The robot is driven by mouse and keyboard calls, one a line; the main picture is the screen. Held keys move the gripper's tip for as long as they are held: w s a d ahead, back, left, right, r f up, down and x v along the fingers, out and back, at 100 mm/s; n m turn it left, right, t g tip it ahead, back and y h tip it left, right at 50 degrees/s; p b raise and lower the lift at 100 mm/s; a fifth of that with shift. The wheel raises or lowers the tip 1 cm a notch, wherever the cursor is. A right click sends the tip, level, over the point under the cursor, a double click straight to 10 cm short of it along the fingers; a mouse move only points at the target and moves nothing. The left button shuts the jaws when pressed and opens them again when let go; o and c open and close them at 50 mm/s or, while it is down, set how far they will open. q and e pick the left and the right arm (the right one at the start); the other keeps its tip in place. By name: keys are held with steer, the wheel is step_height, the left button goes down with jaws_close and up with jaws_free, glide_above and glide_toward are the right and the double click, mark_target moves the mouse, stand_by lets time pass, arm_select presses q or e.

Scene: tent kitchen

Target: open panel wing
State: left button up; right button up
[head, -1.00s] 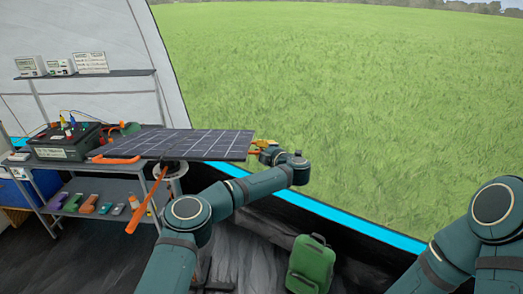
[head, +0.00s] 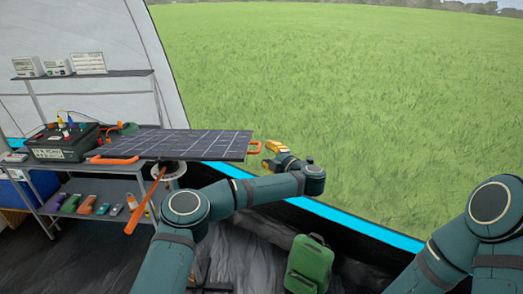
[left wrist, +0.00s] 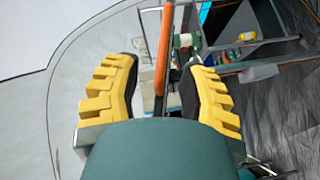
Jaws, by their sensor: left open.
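The dark solar panel (head: 195,143) lies flat and spread out over the stand beside the metal shelf. An orange handle (head: 255,148) sticks out from its right edge, and another orange handle (head: 115,160) is on its left front edge. My left gripper (head: 270,156) is open just right of the right handle, its yellow fingers pointing at the panel. In the left wrist view an orange bar (left wrist: 163,50), seen edge-on, lines up with the gap between the open fingers (left wrist: 162,72). No grip on it shows. My right gripper is out of view.
A black battery box (head: 62,141) stands on the metal shelf at left, with several small coloured items on the lower shelf. An orange lever (head: 145,200) hangs below the panel. A green case (head: 308,264) stands on the floor. Open grass lies beyond the tent edge.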

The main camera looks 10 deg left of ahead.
arm_select(q)
steer(key=shift+v, duration=2.55)
steer(key=s+d+f+m+t+h, duration=0.2)
steer(key=d+f+m+t+h, duration=0.35)
steer(key=d+m+h, duration=0.35)
steer(key=s+d+f+m+g+h, duration=0.1)
steer(key=s+f+m+g+h, duration=0.2)
steer(key=s+f+m+h, duration=0.4)
steer(key=s+a+f+m+g, duration=0.2)
steer(key=s+a+f+g, duration=0.2)
steer(key=s, duration=0.5)
steer(key=s+a+f+m+g, duration=0.2)
steer(key=s+a+f+g, duration=0.2)
steer(key=s, duration=0.6)
steer(key=s+a+f+m+g, duration=0.1)
steer(key=s+a+f+g, duration=0.3)
steer(key=s+f, duration=0.4)
steer(key=shift+s+a+m, duration=0.4)
steer(key=shift+s+a, duration=0.2)
steer(key=shift+s, duration=0.15)
